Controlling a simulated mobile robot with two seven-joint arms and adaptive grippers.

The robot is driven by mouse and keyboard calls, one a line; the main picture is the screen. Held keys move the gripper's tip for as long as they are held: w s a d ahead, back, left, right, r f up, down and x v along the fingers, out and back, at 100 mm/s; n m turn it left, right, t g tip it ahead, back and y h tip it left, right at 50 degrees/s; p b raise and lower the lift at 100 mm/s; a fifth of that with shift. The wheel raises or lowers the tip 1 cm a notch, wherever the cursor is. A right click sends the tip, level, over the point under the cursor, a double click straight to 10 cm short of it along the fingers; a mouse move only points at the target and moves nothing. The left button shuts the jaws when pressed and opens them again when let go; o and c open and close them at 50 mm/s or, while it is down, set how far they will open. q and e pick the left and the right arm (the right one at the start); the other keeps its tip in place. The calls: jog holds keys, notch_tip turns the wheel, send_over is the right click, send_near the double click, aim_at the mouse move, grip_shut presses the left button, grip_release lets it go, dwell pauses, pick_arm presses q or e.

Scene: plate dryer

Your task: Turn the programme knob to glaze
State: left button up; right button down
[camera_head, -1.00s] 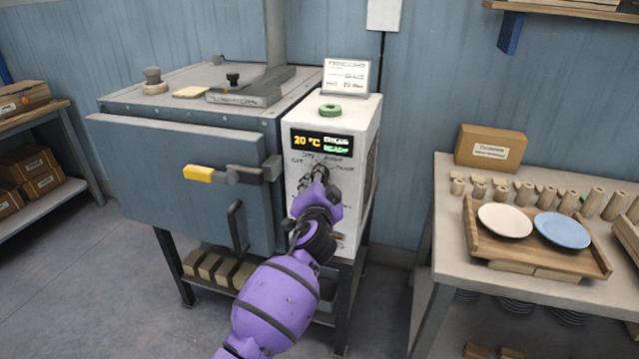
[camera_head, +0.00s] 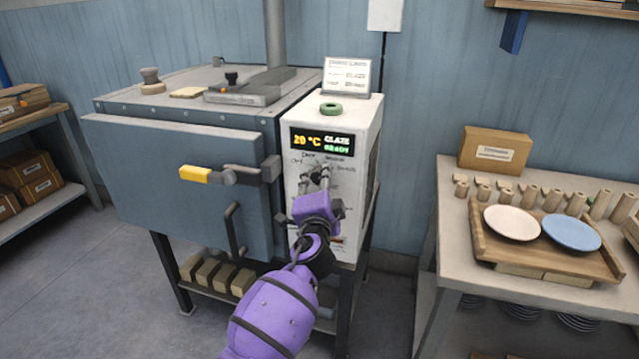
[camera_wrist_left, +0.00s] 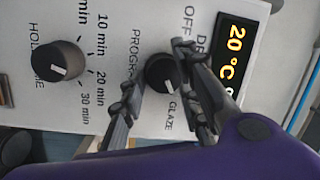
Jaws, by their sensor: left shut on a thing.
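The black programme knob (camera_wrist_left: 160,72) sits on the white control panel (camera_head: 358,190) right of the kiln door. In the left wrist view its white mark points towards the word GLAZE. My left gripper (camera_head: 318,184) is in front of the panel. Its two fingers (camera_wrist_left: 158,72) lie on either side of the knob, shut on it. The display (camera_head: 322,141) reads 20 °C, GLAZE and READY. In the head view the fingers partly hide the knob. My right gripper is out of view.
The hold-time knob (camera_wrist_left: 58,62) is beside the programme knob. The kiln door (camera_head: 170,190) has a yellow-ended handle (camera_head: 200,174). A green ring (camera_head: 331,109) and a sign (camera_head: 347,76) are on top of the control box. A table with plates (camera_head: 511,223) stands to the right.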

pick_arm(q)
jog(key=shift+s+d+f, duration=0.1)
jog(key=shift+f, duration=0.4)
jog(key=o, duration=0.9)
jog(key=shift+o, duration=0.6)
jog(key=shift+r, duration=0.2)
jog(key=s, duration=1.1)
jog(key=shift+s+a+f, duration=0.3)
jog(key=shift+s+a, duration=0.1)
